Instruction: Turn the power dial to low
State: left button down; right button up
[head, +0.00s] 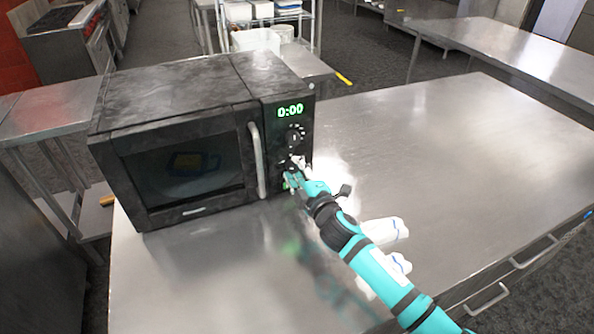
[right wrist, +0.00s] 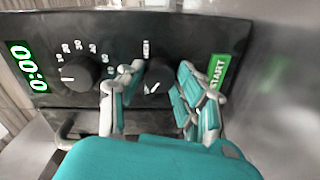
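The black microwave (head: 180,130) stands on a steel table with its door shut. Its panel has a green 0:00 display (head: 290,111), a timer dial (head: 296,135) above and the power dial below. In the right wrist view the power dial (right wrist: 156,76) is black with a pale pointer mark; its printed labels are mostly hidden or too small to read. My right gripper (head: 294,172) is at the lower panel. In the right wrist view my right gripper (right wrist: 158,82) is open, its fingers on either side of the power dial; contact cannot be made out. My left gripper is not in view.
The green START button (right wrist: 218,73) is close beside one right finger. The timer dial (right wrist: 80,72) lies beyond the other finger. A shelf rack (head: 313,40) stands behind.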

jog(key=o, duration=0.4)
jog(key=shift+c, duration=0.2)
jog(key=v, duration=1.2)
jog(key=shift+f, duration=0.15)
